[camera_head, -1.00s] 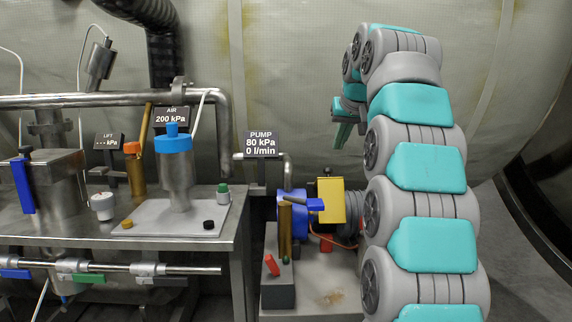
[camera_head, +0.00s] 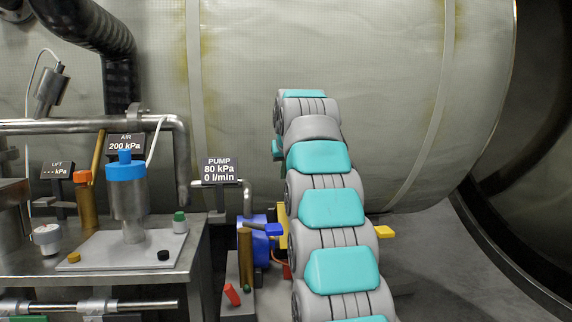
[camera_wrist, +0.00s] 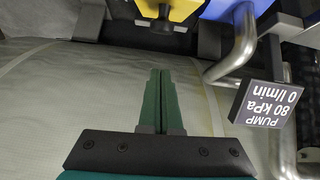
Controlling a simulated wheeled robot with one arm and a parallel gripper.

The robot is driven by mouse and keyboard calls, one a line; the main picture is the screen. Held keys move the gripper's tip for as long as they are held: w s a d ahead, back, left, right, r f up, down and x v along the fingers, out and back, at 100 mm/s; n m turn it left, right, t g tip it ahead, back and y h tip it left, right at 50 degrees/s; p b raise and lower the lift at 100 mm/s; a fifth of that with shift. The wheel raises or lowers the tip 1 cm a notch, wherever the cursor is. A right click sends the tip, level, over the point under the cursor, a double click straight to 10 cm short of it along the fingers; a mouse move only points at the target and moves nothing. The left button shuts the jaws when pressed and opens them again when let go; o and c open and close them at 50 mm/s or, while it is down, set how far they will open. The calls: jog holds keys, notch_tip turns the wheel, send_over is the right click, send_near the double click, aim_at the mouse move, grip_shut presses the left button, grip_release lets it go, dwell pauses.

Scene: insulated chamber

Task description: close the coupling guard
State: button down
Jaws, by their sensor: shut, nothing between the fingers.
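The yellow coupling guard (camera_head: 281,216) is at the blue pump (camera_head: 252,238), mostly hidden behind my arm in the head view. In the wrist view a yellow part (camera_wrist: 180,8), probably the guard, shows at the top edge, with a dark knob (camera_wrist: 161,26) below it. I cannot tell how far open the guard stands. My gripper (camera_wrist: 161,72) has its two green fingers together and empty, pointing toward the yellow part with a gap between. In the head view my arm hides the fingers.
The pump sign (camera_head: 220,171) reads 80 kPa, 0 l/min; it and its bent pipe (camera_wrist: 238,45) are right of the fingers in the wrist view. A metal bench (camera_head: 120,262) stands left. Another yellow piece (camera_head: 384,232) shows right of my arm. Floor at right is clear.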

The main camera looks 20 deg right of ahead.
jog(key=shift+s+a, duration=0.1)
jog(key=shift+s, duration=0.2)
jog(key=shift+s+a+f+b, duration=0.1)
jog(key=shift+s+f, duration=0.15)
jog(key=shift+f, duration=0.2)
jog(key=shift+s+d+f+b, duration=0.1)
jog(key=shift+s+f+b, duration=0.1)
jog(key=shift+f, duration=0.25)
jog(key=shift+s+a+f+b, duration=0.1)
jog(key=shift+s+f, duration=0.15)
jog(key=shift+f, duration=0.2)
jog(key=shift+s+f, duration=0.1)
jog(key=shift+f, duration=0.05)
jog(key=shift+s+a+f+t+b, duration=0.1)
jog(key=shift+s+f+t+b, duration=0.15)
jog(key=shift+b, duration=0.5)
